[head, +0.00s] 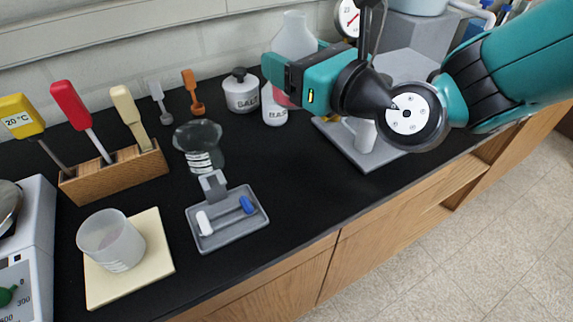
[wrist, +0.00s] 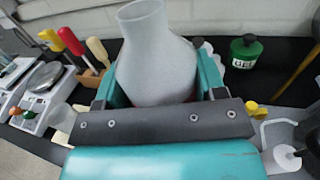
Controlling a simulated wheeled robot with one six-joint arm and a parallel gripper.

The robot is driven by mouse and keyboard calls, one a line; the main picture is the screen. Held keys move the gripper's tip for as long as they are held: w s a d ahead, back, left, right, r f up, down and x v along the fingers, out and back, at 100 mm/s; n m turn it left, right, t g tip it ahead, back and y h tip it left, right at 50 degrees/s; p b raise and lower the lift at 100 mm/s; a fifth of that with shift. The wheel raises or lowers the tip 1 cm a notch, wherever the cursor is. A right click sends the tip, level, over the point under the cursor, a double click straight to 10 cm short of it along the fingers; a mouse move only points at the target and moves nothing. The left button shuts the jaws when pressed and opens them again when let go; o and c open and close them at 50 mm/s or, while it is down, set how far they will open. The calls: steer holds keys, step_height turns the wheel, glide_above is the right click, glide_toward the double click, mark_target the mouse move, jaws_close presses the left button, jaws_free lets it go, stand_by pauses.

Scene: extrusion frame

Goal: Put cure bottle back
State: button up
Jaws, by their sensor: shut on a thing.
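The cure bottle (head: 295,36) is a pale, translucent bottle with a narrow neck, and no label on it can be read. My gripper (head: 298,62) is shut on it near the back wall, and the bottle looks roughly upright. A pink patch shows below the gripper's finger. In the wrist view the bottle (wrist: 155,58) fills the space between the two teal fingers (wrist: 160,84). Its lower part is hidden by the gripper, so I cannot tell whether its base touches the bench.
A white labelled container (head: 274,112) stands just beneath the gripper, beside a black-lidded pot (head: 241,94). A grey stand (head: 372,150) is at right. A glass beaker (head: 199,143), grey tray (head: 228,238), wooden tool rack (head: 112,176) and plastic cup (head: 111,241) occupy the left.

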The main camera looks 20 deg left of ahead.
steer(key=shift+s+a+r, duration=0.1)
steer(key=shift+a+r, duration=0.15)
steer(key=shift+a, duration=0.15)
steer(key=shift+a+f+t, duration=0.1)
steer(key=shift+f+t, duration=0.2)
step_height(320, 180, down, 19)
steer(key=b, duration=1.1)
steer(key=shift+f, duration=0.2)
steer(key=shift+f, duration=0.2)
steer(key=o, duration=1)
steer(key=shift+r, duration=0.1)
